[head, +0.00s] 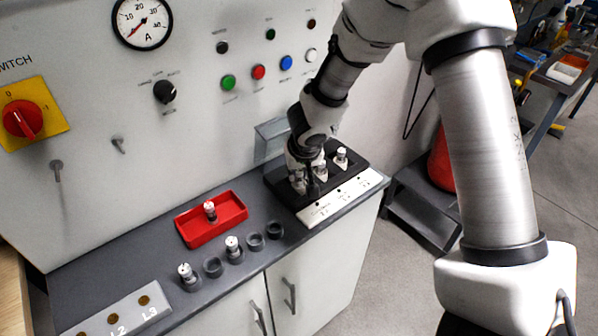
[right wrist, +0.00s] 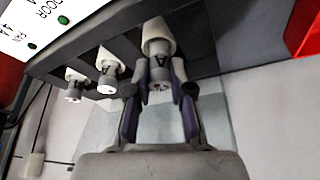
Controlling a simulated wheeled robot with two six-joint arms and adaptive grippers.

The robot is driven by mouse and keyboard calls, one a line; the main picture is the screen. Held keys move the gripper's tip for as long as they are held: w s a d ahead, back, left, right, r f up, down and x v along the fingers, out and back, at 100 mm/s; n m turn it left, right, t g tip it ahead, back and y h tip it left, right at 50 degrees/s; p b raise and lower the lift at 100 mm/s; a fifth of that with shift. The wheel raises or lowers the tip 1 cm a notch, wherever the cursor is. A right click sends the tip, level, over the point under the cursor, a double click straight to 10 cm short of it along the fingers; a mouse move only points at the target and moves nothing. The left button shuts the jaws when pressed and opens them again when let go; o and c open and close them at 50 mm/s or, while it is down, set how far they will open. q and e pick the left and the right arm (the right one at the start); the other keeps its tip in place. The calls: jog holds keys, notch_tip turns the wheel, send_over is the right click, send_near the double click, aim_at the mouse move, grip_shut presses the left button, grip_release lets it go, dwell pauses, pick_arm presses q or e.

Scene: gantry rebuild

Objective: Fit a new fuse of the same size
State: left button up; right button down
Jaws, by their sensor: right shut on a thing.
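A black fuse block (head: 277,181) with a white label strip stands at the right end of the grey bench. Three white fuses are at it: a left one (head: 297,181), a middle one (head: 320,171) and a right one (head: 341,157). My right gripper (head: 305,187) is down over the left one. In the right wrist view the gripper (right wrist: 158,92) is shut on this fuse (right wrist: 159,48), with a finger on each side. Its lower end is at the block; how deep it sits is unclear. The other two fuses (right wrist: 109,72) are beside it. My left gripper is not in view.
A red tray (head: 187,233) holds one fuse (head: 210,209). In front of it is a row of dark cups; two hold fuses (head: 187,273) (head: 233,246), others, such as this cup (head: 255,242), are empty. A clear cover (head: 268,138) stands behind the block.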

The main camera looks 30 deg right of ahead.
dwell(0.4)
jog(key=shift+b, duration=0.3)
jog(key=shift+f+b, duration=0.6)
jog(key=shift+b, duration=0.1)
jog(key=c, duration=1.3)
grip_release()
jog(key=shift+r, duration=0.15)
